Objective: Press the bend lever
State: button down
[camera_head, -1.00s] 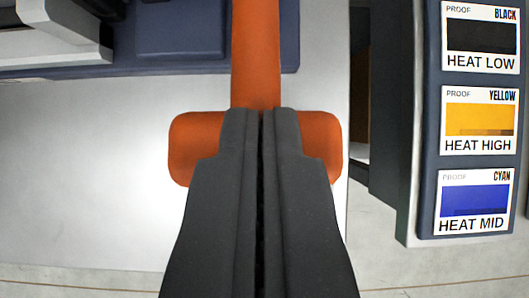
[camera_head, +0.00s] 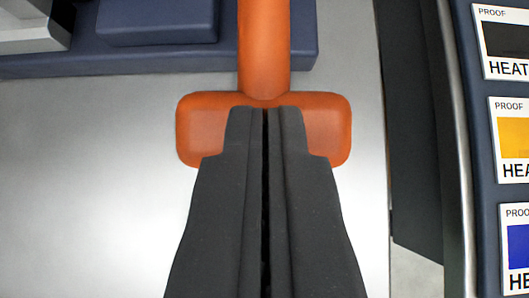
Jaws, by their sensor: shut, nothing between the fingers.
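The bend lever is orange, with a vertical shaft (camera_head: 264,45) running up out of the top of the view and a wide rounded crossbar handle (camera_head: 330,128) at its lower end. My gripper (camera_head: 265,110) is shut and empty, dark grey, and reaches up from the bottom of the view. Its fingertips overlap the middle of the handle, just below the shaft. The middle of the handle is hidden behind the fingers. I cannot tell whether the tips touch it.
A dark blue base block (camera_head: 150,62) crosses the upper left, with a raised blue pad (camera_head: 157,20) and a grey part (camera_head: 35,28) beside it. A pale metal surface (camera_head: 90,170) lies below. At the right stands a panel with black (camera_head: 507,40), yellow (camera_head: 515,138) and blue (camera_head: 517,245) proof cards.

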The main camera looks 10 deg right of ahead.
jog(key=shift+s+a+f+g, duration=0.15)
jog(key=shift+s+f, duration=0.05)
jog(key=shift+f, duration=0.35)
jog(key=shift+s+a+f+g, duration=0.15)
jog(key=shift+f, duration=0.4)
jog(key=w+r+v, duration=0.1)
jog(key=v, duration=1.3)
jog(key=shift+d, duration=0.3)
jog(key=shift+r, duration=0.1)
